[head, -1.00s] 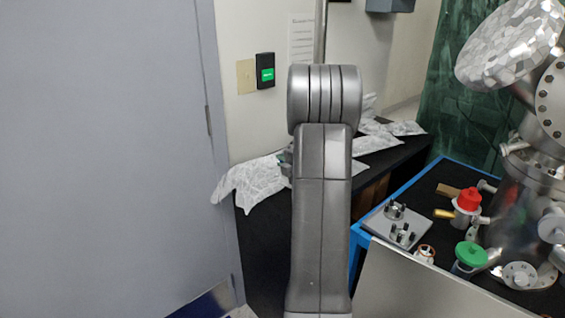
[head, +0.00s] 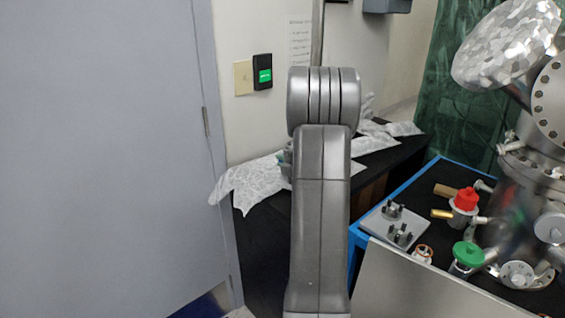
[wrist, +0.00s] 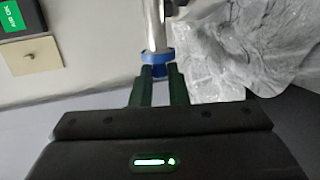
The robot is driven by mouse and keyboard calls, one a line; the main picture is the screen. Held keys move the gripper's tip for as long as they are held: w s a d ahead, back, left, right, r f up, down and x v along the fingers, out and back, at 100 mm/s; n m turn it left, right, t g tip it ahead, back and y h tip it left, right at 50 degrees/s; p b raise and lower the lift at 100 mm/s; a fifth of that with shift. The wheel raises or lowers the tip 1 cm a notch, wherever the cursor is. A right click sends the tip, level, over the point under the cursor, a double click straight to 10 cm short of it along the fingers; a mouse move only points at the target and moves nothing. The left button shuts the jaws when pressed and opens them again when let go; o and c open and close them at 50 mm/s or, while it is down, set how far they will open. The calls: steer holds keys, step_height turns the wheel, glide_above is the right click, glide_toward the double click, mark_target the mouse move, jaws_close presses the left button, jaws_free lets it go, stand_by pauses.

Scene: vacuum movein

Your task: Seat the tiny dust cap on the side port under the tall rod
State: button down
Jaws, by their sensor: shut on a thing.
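In the wrist view, my gripper (wrist: 160,72) is shut on a small blue cap (wrist: 158,57), held between the tips of its two dark green fingers. The cap meets the end of a shiny metal tube (wrist: 154,25) in the picture. I cannot tell whether it is seated on it or only in front of it. The side port is not clearly distinguishable. In the head view, the tall rod (head: 317,35) rises behind my arm, which hides my gripper and the cap there.
Crumpled foil sheets (head: 258,183) lie on a black bench, and foil (wrist: 235,45) is close right of the tube. A green-lit wall box (head: 263,72) is on the wall. A blue-edged cart (head: 355,238) at right carries fittings, a red cap (head: 467,196) and a green cap (head: 469,253).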

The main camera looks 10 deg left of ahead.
steer(key=c, duration=1.3)
jaws_free()
steer(key=shift+s, duration=0.1)
steer(key=b+v, duration=0.1)
steer(key=v, duration=1.2)
steer(key=shift+s+d, duration=0.2)
steer(key=shift+d, duration=0.1)
steer(key=p+x, duration=0.1)
steer(key=x, duration=1.3)
steer(key=shift+r, duration=0.1)
steer(key=shift+s+a, duration=0.1)
steer(key=shift+s, duration=0.1)
